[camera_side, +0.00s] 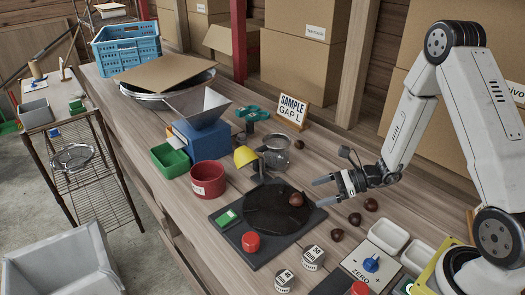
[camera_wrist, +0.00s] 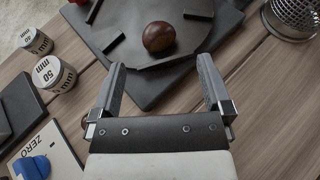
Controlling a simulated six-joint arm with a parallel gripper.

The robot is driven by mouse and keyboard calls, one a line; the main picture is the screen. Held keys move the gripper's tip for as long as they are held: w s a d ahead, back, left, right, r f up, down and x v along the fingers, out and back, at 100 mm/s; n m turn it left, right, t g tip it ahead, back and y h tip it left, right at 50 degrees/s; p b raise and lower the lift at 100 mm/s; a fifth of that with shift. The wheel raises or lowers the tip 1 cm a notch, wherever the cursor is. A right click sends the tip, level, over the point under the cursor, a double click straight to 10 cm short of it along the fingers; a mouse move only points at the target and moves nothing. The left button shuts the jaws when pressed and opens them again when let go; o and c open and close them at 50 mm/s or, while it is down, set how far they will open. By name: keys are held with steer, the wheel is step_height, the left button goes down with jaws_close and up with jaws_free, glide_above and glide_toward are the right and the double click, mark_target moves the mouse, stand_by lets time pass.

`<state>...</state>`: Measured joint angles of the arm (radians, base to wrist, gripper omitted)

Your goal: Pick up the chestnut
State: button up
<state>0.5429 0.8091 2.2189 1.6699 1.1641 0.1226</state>
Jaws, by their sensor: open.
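A brown chestnut (camera_side: 296,199) sits on the right part of a dark round plate (camera_side: 268,212), which rests on a dark square base. In the wrist view the chestnut (camera_wrist: 158,37) lies ahead of the fingers, roughly centred between their lines. My gripper (camera_side: 320,192) is open and empty, just right of the chestnut and apart from it. In the wrist view my gripper (camera_wrist: 161,64) shows both fingers spread, with bare plate edge and table between them. Several other chestnuts lie loose on the table, one of them (camera_side: 336,235) near the front of the plate.
A red knob (camera_side: 250,242) and a green button (camera_side: 227,217) sit on the base. Weights marked 50 (camera_side: 313,258) stand in front. A metal mesh cup (camera_side: 277,151) stands behind the plate. White trays (camera_side: 388,237) and a ZERO panel are at the front right.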

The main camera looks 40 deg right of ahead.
mark_target(304, 197)
steer(key=shift+w+a, duration=0.1)
steer(key=shift+x, duration=2.45)
steer(key=shift+a, duration=0.1)
steer(key=c, duration=1.3)
